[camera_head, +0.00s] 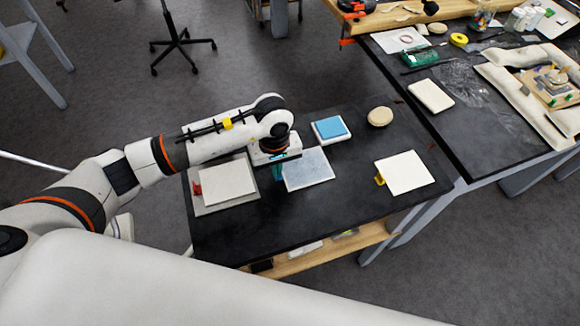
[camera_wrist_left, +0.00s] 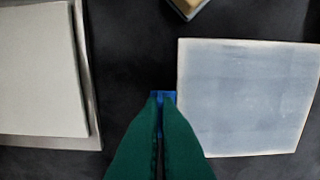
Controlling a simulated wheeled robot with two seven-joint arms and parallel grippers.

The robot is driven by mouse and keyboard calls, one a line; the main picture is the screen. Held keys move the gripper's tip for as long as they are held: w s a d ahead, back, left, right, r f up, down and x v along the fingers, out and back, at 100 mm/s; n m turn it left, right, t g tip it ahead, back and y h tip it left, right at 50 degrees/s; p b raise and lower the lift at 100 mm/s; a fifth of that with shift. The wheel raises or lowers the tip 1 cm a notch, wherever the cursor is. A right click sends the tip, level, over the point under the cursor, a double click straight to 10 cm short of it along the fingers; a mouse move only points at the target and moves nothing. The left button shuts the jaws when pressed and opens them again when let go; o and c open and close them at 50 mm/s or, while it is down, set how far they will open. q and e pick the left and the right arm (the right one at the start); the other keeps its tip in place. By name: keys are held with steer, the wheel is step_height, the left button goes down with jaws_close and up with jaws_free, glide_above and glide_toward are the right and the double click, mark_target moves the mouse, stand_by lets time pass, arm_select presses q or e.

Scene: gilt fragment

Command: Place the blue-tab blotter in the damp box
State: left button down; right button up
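The blue-tab blotter (camera_head: 308,169) is a pale bluish sheet with a white rim on the black table; it fills the right of the left wrist view (camera_wrist_left: 245,98). Its blue tab (camera_wrist_left: 163,95) is at its left edge. My left gripper (camera_head: 277,167) is at that edge; in the left wrist view its green fingers (camera_wrist_left: 161,103) are nearly together with the tab between their tips. I cannot tell whether the blotter is raised. A white-rimmed tray with a blue pad (camera_head: 331,128) stands behind; I cannot tell whether it is the damp box. My right gripper is out of view.
A red-tab blotter (camera_head: 228,180) lies on a grey board at the left. A yellow-tab blotter (camera_head: 406,173) lies at the right. A round beige thing (camera_head: 380,116) stands at the back. Bare table lies in front. A cluttered second table (camera_head: 475,130) adjoins at right.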

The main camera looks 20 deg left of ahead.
arm_select(q)
step_height(320, 180, up, 10)
steer(key=b, duration=0.3)
steer(key=s+a+r+m, duration=0.1)
steer(key=s+a+m, duration=0.3)
steer(key=s+m, duration=0.2)
steer(key=shift+s+a+r+m, duration=0.3)
steer(key=shift+s+m, duration=0.1)
steer(key=shift+s, duration=0.75)
